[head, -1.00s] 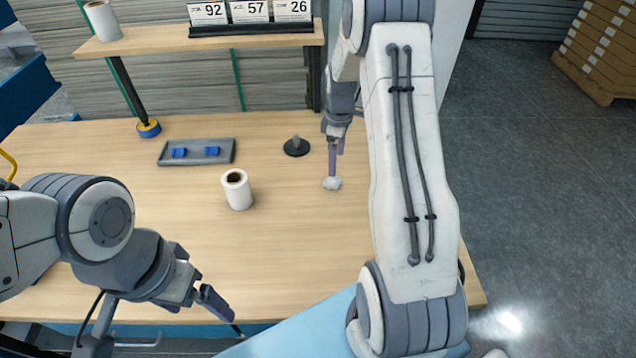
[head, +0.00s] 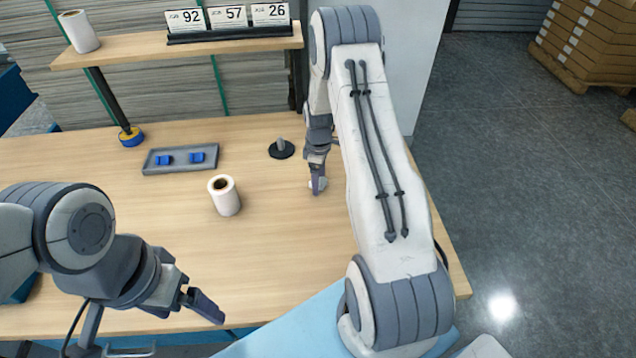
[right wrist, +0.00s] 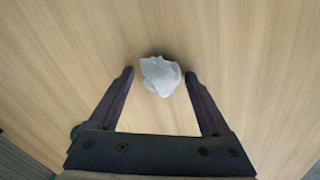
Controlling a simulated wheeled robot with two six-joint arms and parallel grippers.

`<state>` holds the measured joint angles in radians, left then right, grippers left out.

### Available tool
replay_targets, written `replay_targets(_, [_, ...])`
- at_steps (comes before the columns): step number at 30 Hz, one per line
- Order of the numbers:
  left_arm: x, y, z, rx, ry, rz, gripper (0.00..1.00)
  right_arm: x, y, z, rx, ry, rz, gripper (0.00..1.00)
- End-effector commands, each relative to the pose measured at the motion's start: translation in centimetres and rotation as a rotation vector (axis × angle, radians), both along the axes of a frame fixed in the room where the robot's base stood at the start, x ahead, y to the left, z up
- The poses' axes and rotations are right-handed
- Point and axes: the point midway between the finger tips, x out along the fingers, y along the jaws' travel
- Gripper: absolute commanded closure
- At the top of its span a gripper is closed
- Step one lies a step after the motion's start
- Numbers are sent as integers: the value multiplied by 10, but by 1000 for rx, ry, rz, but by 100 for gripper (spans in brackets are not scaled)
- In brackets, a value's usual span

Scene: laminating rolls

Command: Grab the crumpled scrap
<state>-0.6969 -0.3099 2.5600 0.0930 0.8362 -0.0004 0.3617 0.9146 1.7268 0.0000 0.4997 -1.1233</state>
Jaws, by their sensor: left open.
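The crumpled scrap (right wrist: 161,76) is a small whitish wad on the wooden table. In the right wrist view it lies between and slightly beyond the fingertips of my right gripper (right wrist: 160,77), which is open with a gap on each side. In the head view the scrap (head: 312,185) is partly hidden behind the fingers of my right gripper (head: 318,190), low over the table. My left gripper (head: 205,305) is open and empty over the front of the table, well away from the scrap.
A white roll (head: 224,196) stands mid-table, left of the scrap. A black disc with a peg (head: 281,149) and a grey tray (head: 150,167) with blue pieces lie farther back. A raised shelf (head: 140,50) carries another roll (head: 79,31) and number cards (head: 228,18). The front middle is clear.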

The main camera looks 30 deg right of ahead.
Motion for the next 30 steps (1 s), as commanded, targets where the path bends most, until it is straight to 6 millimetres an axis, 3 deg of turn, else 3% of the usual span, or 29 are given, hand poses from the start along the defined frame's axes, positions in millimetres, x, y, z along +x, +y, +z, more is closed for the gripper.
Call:
replay_targets(1, [0, 0, 0, 0, 0, 0, 9, 0, 0, 0, 0, 0, 0, 42])
replay_targets(5, [0, 0, 0, 0, 0, 0, 9, 0, 0, 0, 0, 0, 0, 92])
replay_targets(6, [0, 0, 0, 0, 0, 0, 9, 0, 0, 0, 0, 0, 1, 94])
replay_targets(20, [0, 0, -1, 0, 0, 0, 9, 0, 0, 3, 0, 0, 1, 96])
replay_targets(26, [0, 0, -6, 0, 0, 0, 9, 1, 0, 21, -1, -4, 1, 96])
replay_targets(30, [0, 0, -13, 0, 0, 0, 9, -5, -2, 45, -1, -2, -2, 96])
